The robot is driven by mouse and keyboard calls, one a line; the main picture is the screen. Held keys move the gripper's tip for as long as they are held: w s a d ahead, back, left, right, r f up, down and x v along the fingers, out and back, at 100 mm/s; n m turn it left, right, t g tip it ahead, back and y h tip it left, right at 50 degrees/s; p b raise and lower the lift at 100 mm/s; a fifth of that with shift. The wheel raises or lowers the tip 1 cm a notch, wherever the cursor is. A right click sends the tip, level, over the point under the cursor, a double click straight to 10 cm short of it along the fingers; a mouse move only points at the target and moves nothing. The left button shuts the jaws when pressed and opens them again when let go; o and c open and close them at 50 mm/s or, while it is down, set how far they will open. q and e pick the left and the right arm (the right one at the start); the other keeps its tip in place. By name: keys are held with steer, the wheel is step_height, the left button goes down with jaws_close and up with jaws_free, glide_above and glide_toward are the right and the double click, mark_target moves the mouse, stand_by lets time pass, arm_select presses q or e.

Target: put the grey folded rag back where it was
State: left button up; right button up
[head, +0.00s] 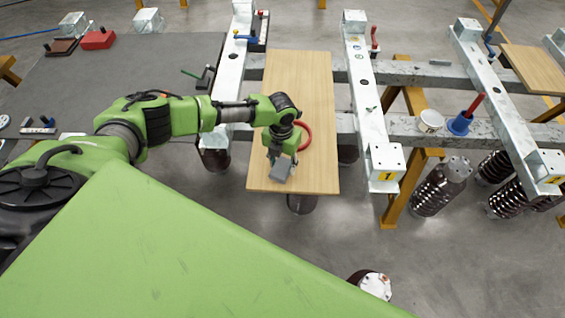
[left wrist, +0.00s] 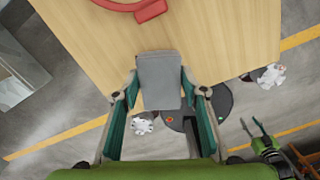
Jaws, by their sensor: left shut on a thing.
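The grey folded rag (head: 283,171) is in my left gripper (head: 281,158), over the near part of a wooden board (head: 300,90). In the left wrist view the rag (left wrist: 159,75) sits between the two fingers of my left gripper (left wrist: 166,92), which are shut on its sides. The rag overlaps the board's edge in that view. I cannot tell whether it touches the board. My right gripper (left wrist: 251,122) shows small at the lower right of the left wrist view, with its two fingers apart and nothing between them.
A red ring-shaped thing (head: 307,135) lies on the board beside my left gripper. White metal beams (head: 364,95) flank the board. A white cup (head: 430,121) and a blue holder (head: 460,124) stand on the right crossbeam. The board's near left part is clear.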

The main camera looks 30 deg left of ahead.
mark_target(282, 166)
arm_select(q)
steer(key=shift+f, duration=0.45)
steer(key=o, duration=1.1)
step_height(282, 166, up, 12)
steer(key=shift+s+r+b, duration=0.1)
steer(key=shift+b, duration=1.15)
